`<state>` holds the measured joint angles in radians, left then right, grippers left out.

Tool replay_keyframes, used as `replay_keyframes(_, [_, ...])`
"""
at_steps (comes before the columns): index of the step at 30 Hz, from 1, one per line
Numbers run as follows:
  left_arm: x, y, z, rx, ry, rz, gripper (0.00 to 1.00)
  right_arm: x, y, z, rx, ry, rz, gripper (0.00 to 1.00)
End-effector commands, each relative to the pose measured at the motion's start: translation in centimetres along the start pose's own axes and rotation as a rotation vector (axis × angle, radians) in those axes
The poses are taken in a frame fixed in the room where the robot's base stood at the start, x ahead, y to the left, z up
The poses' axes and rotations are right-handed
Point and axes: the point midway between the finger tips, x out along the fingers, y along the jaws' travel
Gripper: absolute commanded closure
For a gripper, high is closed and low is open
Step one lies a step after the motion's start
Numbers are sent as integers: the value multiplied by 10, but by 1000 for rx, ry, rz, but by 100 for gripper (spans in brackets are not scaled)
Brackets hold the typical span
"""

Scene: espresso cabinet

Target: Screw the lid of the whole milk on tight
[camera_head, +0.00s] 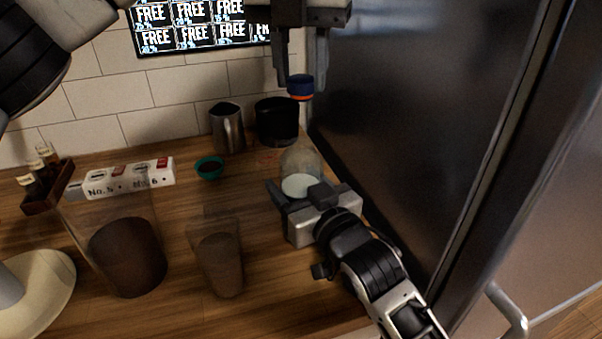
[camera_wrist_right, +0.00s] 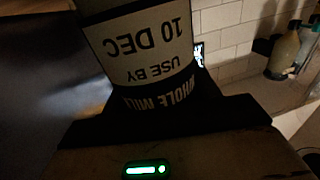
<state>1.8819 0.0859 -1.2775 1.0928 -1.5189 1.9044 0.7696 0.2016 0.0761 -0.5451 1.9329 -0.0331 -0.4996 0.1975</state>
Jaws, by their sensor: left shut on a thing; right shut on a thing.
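The whole milk bottle (camera_head: 301,160) is clear with pale milk low inside and stands upright near the counter's right side. My right gripper (camera_head: 315,200) is shut on its lower body. In the right wrist view the bottle's label (camera_wrist_right: 145,50) reads WHOLE MILK, USE BY 10 DEC, upside down. The blue lid (camera_head: 300,84) with an orange ring under it is above the bottle's shoulder. My left gripper (camera_head: 300,80) comes down from the top and is shut on the lid. I cannot tell whether the lid touches the bottle's neck.
A dark fridge-like panel (camera_head: 420,110) rises close on the right. Behind the bottle stand a black pot (camera_head: 275,122) and a steel jug (camera_head: 227,128). A teal bowl (camera_head: 209,168), a clear tumbler (camera_head: 217,260) and a larger clear container (camera_head: 125,250) are to the left.

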Motion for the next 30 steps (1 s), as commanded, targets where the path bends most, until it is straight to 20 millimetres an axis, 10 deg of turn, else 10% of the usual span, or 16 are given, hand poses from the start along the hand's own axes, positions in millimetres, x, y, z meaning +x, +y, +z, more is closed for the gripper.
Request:
replay_keyframes(9, [41,1,-6,-1,-2,1,88,0,0,0,0,-1,0,80])
replay_keyframes(30, [50,0,-7,0,-2,0,88,0,0,1,0,-1,0,80])
